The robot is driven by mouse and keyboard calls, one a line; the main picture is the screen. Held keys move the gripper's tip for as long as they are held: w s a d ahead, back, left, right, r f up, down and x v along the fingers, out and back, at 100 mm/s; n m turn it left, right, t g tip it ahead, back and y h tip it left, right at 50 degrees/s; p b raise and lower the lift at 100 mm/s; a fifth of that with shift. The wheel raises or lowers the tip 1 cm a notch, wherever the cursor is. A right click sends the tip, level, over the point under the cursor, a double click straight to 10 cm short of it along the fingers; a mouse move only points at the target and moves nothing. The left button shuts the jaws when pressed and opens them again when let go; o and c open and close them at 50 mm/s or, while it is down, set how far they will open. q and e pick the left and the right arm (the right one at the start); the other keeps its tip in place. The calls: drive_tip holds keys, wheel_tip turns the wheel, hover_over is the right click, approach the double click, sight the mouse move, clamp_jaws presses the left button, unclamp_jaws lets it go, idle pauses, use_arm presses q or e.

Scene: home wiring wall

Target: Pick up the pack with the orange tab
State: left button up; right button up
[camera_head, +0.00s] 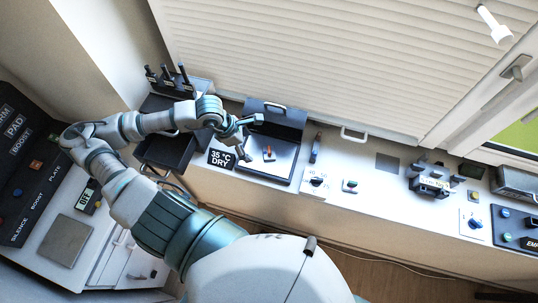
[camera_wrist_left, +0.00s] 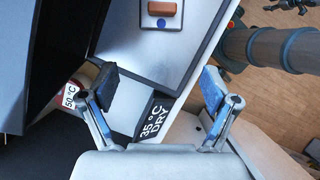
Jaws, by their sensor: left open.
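The pack with the orange tab (camera_head: 268,154) lies on the pale floor of an open, dark-rimmed box (camera_head: 291,176) on the white counter. In the left wrist view, the orange tab (camera_wrist_left: 164,8) shows at the top edge, on a small pale piece with a blue dot; the picture cuts it off. My left gripper (camera_head: 250,138) is over the left side of the box, a little left of the tab. In its wrist view, my left gripper (camera_wrist_left: 158,88) has its fingers wide apart with nothing between them. My right gripper cannot be made out.
The box's lid (camera_head: 276,117) stands raised behind it. A "35 °C DRY" label (camera_head: 221,159) is left of the box. A dark rack (camera_head: 175,82) with upright black handles stands further left.

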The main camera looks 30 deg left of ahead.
sight(269, 149)
use_arm(q)
drive_tip(key=w+d+p, duration=0.1)
drive_tip(key=w+d+r+p, duration=0.1)
drive_tip(key=d, duration=0.1)
drive_tip(key=shift+w+d, duration=0.25)
drive_tip(key=shift+w, duration=0.1)
drive_tip(key=shift+w+d+f+p, duration=0.25)
drive_tip(key=shift+w+d+p, duration=0.05)
drive_tip(key=shift+d+p, duration=0.05)
drive_tip(key=b+x, duration=0.2)
drive_tip(key=x, duration=0.3)
drive_tip(key=shift+f, duration=0.1)
drive_tip(key=shift+s, duration=0.1)
drive_tip(key=c, duration=1.4)
use_arm(e)
drive_tip(key=shift+s+r, duration=0.1)
drive_tip(key=shift+r, duration=0.6)
use_arm(q)
drive_tip(key=shift+o, duration=0.2)
